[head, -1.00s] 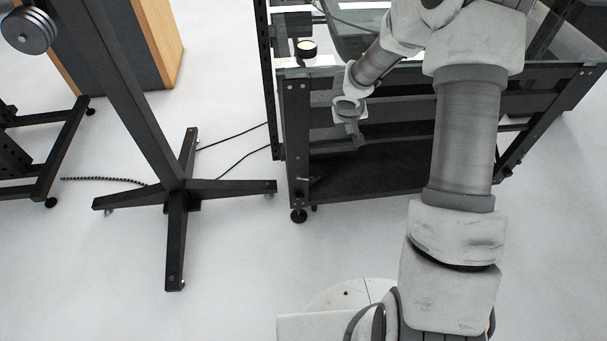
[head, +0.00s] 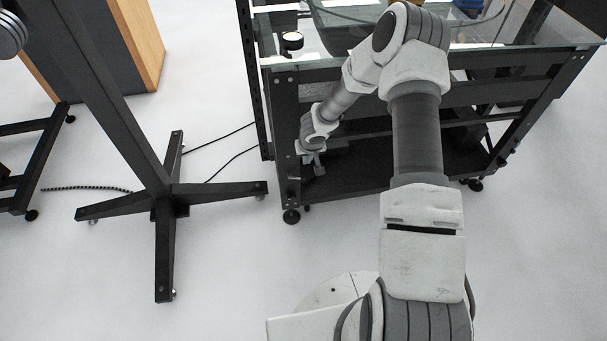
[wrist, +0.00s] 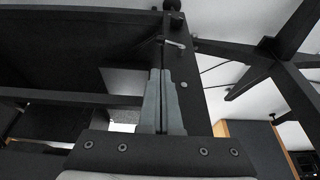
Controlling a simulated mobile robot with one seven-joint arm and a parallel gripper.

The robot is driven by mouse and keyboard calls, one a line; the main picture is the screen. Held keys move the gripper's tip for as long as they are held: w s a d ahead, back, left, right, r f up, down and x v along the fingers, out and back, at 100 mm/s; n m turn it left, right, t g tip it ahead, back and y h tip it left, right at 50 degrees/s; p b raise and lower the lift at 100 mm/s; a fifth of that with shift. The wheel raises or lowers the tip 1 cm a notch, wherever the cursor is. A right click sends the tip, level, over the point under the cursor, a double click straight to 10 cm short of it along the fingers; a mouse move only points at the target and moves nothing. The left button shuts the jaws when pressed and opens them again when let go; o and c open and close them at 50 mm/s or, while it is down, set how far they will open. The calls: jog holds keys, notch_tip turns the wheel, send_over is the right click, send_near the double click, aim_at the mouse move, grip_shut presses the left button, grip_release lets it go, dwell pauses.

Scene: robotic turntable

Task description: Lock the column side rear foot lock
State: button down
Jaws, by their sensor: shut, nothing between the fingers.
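My gripper (head: 319,170) is low inside the black frame of the glass-topped turntable table, to the right of its front left leg (head: 287,150). In the wrist view the gripper (wrist: 161,72) has its two grey fingers together and empty. A small pale metal lever (wrist: 175,44) sticks out by the leg, just beyond the fingertips; I cannot tell whether they touch it. A dark caster foot (head: 291,216) stands under that leg, below my gripper. Another caster (head: 475,184) shows farther right. I cannot make out the lock state of any foot.
A black stand with a cross-shaped base (head: 165,200) stands left of the table and also shows in the wrist view (wrist: 275,52). Cables run over the floor between them. The lower shelf (head: 350,185) lies under my forearm. The floor in front is clear.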

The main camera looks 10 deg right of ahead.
aim_at(303, 177)
jog(key=x, duration=0.4)
jog(key=b+x, duration=0.1)
jog(key=x, duration=0.4)
jog(key=b+x, duration=0.1)
jog(key=x, duration=0.4)
jog(key=shift+s, duration=0.4)
jog(key=shift+f, duration=0.2)
